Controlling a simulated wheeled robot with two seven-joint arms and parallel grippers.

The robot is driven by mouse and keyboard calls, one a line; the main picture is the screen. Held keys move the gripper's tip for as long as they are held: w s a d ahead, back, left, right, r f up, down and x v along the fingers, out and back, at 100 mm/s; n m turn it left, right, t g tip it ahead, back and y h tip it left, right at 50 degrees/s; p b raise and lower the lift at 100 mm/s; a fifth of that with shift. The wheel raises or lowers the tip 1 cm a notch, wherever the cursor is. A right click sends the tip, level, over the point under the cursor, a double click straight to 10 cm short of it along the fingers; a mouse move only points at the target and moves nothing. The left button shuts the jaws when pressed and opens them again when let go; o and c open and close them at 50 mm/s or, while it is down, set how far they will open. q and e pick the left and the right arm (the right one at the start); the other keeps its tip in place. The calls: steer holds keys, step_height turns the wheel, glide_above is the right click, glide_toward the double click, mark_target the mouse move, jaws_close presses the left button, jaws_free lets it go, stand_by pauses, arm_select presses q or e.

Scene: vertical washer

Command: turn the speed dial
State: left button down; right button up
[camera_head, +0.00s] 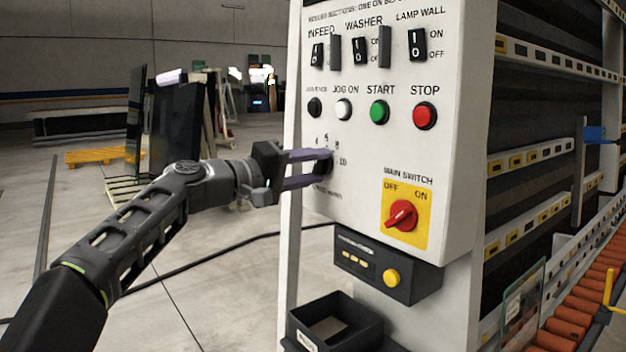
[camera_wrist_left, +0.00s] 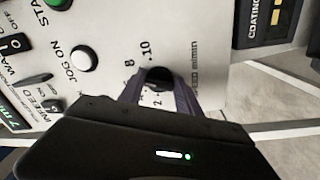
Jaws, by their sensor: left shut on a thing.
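The speed dial (camera_head: 323,164) is a small black knob on the white control panel, with numbers around it, below the black and white jog buttons. My left gripper (camera_head: 318,169) reaches in from the left, its two purple-grey fingers shut on the dial from either side. In the left wrist view the dial (camera_wrist_left: 160,77) shows as a dark round knob between the fingertips (camera_wrist_left: 160,85), with the numbers 8 and 10 beside it. The fingers hide part of the dial and its scale, so its pointer setting cannot be read. My right gripper is not in view.
The panel also carries a green start button (camera_head: 379,112), a red stop button (camera_head: 424,115) and a red main switch (camera_head: 401,215) on a yellow plate. A dark box with a yellow button (camera_head: 391,277) juts out below. Open floor lies to the left.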

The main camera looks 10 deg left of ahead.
arm_select(q)
steer(key=shift+f+m+b, duration=0.2)
steer(key=shift+m+b, duration=0.2)
steer(key=shift+m, duration=0.4)
steer(key=shift+m+b, duration=0.4)
steer(key=shift+m, duration=0.5)
steer(key=shift+r, duration=0.1)
steer(key=c, duration=0.8)
jaws_free()
steer(key=shift+c, duration=0.2)
steer(key=shift+s+a, duration=0.35)
steer(key=b+v, duration=0.2)
steer(key=v, duration=0.4)
steer(key=shift+s+a, duration=0.2)
steer(key=shift+s, duration=0.15)
